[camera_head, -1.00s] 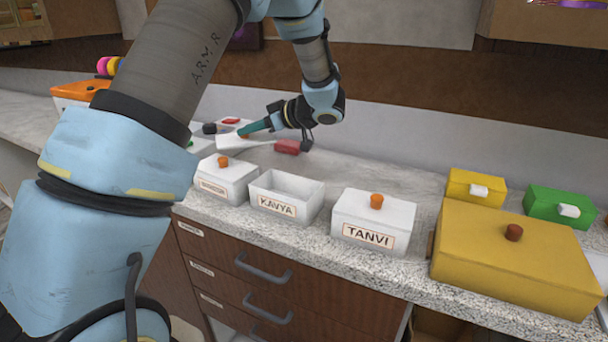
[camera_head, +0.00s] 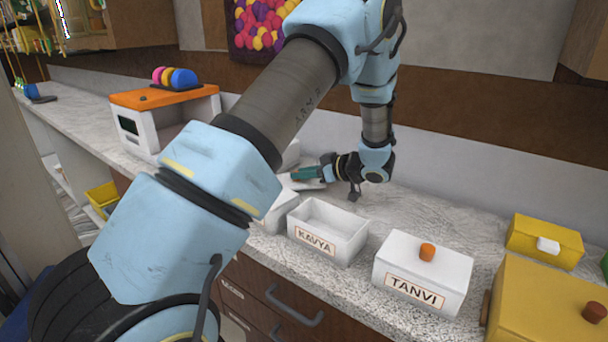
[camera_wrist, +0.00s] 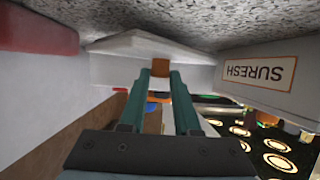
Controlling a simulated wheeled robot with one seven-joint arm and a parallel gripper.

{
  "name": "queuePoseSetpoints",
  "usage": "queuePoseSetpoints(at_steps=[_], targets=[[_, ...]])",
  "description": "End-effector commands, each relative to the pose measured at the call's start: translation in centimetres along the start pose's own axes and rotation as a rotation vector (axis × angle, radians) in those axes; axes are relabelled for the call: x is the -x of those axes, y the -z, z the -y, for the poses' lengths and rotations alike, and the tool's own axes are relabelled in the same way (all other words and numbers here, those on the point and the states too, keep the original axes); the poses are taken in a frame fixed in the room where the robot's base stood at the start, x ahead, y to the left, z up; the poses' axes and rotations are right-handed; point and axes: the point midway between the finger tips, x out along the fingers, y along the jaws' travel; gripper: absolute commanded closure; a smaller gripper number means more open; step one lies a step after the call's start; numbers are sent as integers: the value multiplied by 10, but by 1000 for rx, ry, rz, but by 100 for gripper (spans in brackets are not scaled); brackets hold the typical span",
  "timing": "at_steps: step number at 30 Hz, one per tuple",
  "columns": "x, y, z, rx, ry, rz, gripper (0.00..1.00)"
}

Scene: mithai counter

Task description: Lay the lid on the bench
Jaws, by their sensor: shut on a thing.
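My gripper (camera_head: 297,174) is low over the bench (camera_head: 420,205), behind the row of white boxes. In the wrist view its teal fingers (camera_wrist: 160,85) are shut on the orange-brown knob (camera_wrist: 160,68) of a white lid (camera_wrist: 150,45). The lid also shows in the head view (camera_head: 302,184), partly hidden by my arm. It is close to the speckled bench top; I cannot tell whether it touches. The KAVYA box (camera_head: 315,239) stands open and empty, in front of my gripper.
The TANVI box (camera_head: 410,265) has its lid on. A box labelled SURESH (camera_wrist: 232,85) is beside the lid, mostly hidden by my arm in the head view. Yellow boxes (camera_head: 543,240) stand at the right. The bench behind TANVI is clear.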

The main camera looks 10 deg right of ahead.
Motion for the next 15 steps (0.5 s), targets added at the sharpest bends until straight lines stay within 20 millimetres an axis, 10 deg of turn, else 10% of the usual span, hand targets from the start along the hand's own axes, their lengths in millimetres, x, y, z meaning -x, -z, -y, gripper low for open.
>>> queuePoseSetpoints(at_steps=[14, 15], targets=[[-6, -12, 0, 0, 0, -1, 100], [-5, -12, 0, 1, 0, -1, 67]])
